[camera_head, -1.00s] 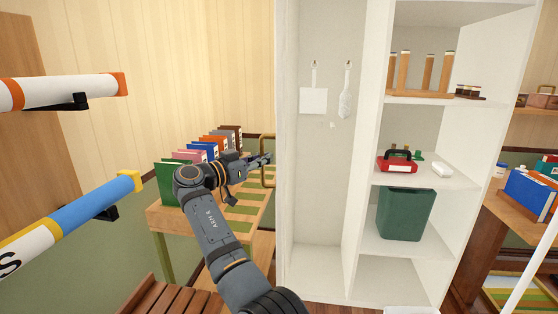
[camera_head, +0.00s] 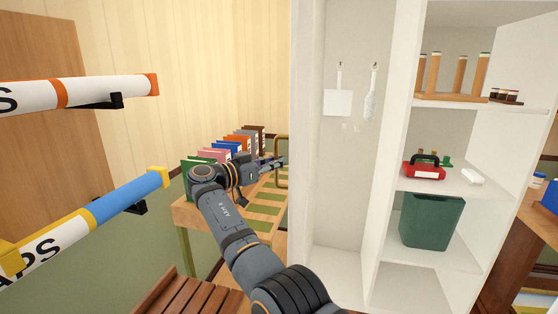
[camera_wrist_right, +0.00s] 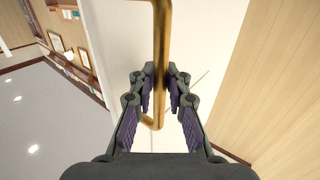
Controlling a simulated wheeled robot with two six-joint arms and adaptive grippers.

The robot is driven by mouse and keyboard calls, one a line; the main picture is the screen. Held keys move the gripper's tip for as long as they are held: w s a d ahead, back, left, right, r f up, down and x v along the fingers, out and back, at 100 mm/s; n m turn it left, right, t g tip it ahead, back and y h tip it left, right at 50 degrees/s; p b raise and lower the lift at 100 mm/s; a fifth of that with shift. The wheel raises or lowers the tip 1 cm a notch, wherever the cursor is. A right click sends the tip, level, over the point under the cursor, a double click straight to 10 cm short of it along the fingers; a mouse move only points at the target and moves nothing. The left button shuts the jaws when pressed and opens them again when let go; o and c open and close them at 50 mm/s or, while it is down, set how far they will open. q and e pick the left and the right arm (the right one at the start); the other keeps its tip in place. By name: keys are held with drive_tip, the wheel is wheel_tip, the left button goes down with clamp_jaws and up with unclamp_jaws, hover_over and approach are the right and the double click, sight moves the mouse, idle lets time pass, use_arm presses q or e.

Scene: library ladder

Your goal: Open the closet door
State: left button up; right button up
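The closet (camera_head: 498,150) is white, and its inside shows in the head view. The closet door (camera_head: 306,170) is a white panel seen nearly edge-on at the left of the open interior. A brass bar handle (camera_head: 279,160) stands out from its left face. My right gripper (camera_head: 273,163) reaches the handle from the left. In the right wrist view the handle (camera_wrist_right: 161,40) passes between the fingers of my right gripper (camera_wrist_right: 160,78), which are closed in on it near its lower bend. My left gripper is not in view.
The closet holds a red box (camera_head: 424,169) and a green bin (camera_head: 431,220). Behind my right arm is a wooden table (camera_head: 187,212) with several books. Two rolled tubes, one white and orange (camera_head: 100,90), one blue (camera_head: 120,200), jut in at the left. A slatted wooden surface (camera_head: 190,298) lies below.

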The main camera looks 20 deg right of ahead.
drive_tip(key=o, duration=0.3)
drive_tip(key=shift+s+a+r, duration=0.15)
drive_tip(key=shift+a+r, duration=0.05)
drive_tip(key=shift+r, duration=0.1)
drive_tip(key=shift+d, duration=0.25)
drive_tip(key=shift+r, duration=0.1)
drive_tip(key=shift+d, duration=0.1)
